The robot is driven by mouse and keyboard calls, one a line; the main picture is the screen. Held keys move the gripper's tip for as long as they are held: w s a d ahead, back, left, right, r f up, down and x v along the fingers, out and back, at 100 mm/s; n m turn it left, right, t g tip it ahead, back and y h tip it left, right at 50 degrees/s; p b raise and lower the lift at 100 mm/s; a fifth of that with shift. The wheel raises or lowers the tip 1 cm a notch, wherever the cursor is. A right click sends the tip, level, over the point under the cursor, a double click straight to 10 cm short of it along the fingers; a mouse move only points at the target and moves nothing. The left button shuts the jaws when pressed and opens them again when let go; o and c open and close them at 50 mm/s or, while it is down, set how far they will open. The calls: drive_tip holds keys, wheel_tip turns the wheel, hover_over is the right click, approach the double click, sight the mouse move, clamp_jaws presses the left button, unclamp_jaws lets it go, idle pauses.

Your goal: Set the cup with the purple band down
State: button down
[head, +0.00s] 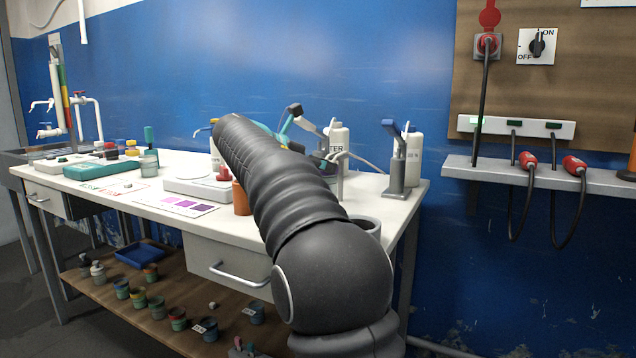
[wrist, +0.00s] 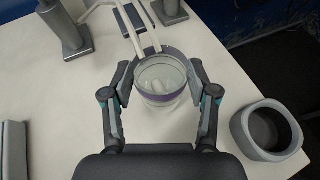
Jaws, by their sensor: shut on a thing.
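The cup with the purple band (wrist: 163,97) is a clear cup in the middle of the wrist view. My gripper (wrist: 161,92) is shut on it, with one finger on each side. White rods or tubes cross the cup's far rim. I cannot tell whether the cup's base touches the white table (wrist: 65,110) below.
A grey round holder (wrist: 267,130) with a dark hollow stands to the right of the cup. Grey stands (wrist: 62,28) are at the back. A dark block (wrist: 14,150) lies at left. Bare tabletop shows on both sides of the cup.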

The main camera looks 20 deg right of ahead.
drive_tip(key=shift+w+d+f, duration=0.1)
drive_tip(key=shift+w, duration=0.1)
drive_tip(key=shift+f+b, duration=0.55)
drive_tip(key=shift+f, duration=1.45)
drive_tip(key=shift+f, duration=0.15)
drive_tip(key=shift+c, duration=1.5)
unclamp_jaws()
drive_tip(key=shift+a+r, duration=0.3)
drive_tip(key=shift+a, duration=0.05)
drive_tip(key=p+v, duration=0.1)
drive_tip(key=v, duration=1)
drive_tip(key=shift+s, duration=0.15)
drive_tip(key=shift+a+r, duration=0.1)
drive_tip(key=shift+r, duration=0.05)
